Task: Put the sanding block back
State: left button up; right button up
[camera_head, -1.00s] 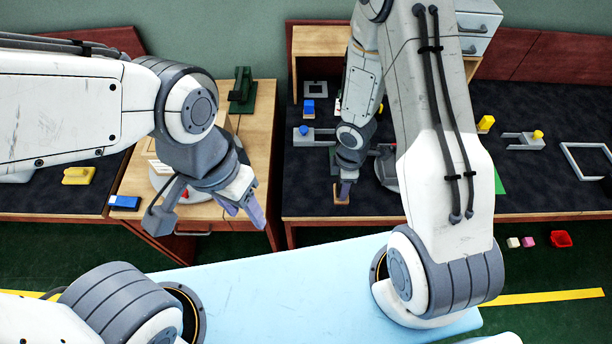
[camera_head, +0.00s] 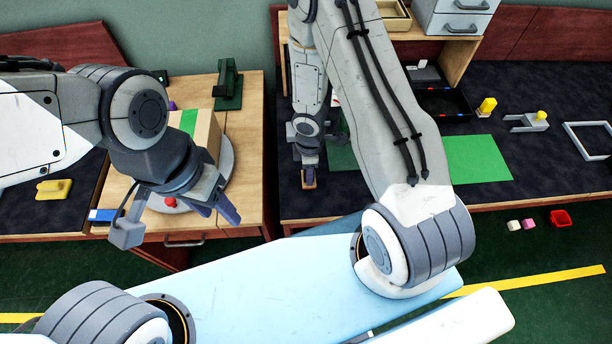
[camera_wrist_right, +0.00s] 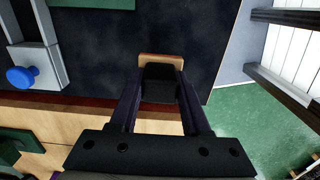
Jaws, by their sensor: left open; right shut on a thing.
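The sanding block, a small tan piece with a dark upper part, is between the fingers of my right gripper (camera_head: 308,172). Its tan base (camera_head: 308,185) shows below the fingertips, near the front left corner of the dark-topped desk (camera_head: 300,205). In the right wrist view the block (camera_wrist_right: 161,84) sits between the two fingers of the shut gripper (camera_wrist_right: 160,90). I cannot tell whether it touches the desk. My left gripper (camera_head: 228,208) is open and empty over the front of the wooden table (camera_head: 245,150).
A cardboard box (camera_head: 205,132) with green tape stands on a round plate behind my left gripper. A green sheet (camera_head: 478,158) lies right of my right arm. A grey fixture with a blue knob (camera_wrist_right: 22,78) is left of the block in the wrist view. A yellow block (camera_head: 54,188) lies far left.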

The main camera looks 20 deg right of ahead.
notch_tip(320, 180, down, 3)
jog(key=shift+w+a+f+b, duration=0.1)
jog(key=shift+b, duration=1.05)
jog(key=o, duration=1.2)
pick_arm(q)
jog(key=f, duration=0.3)
jog(key=shift+a+f, duration=0.1)
jog(key=shift+a, duration=0.1)
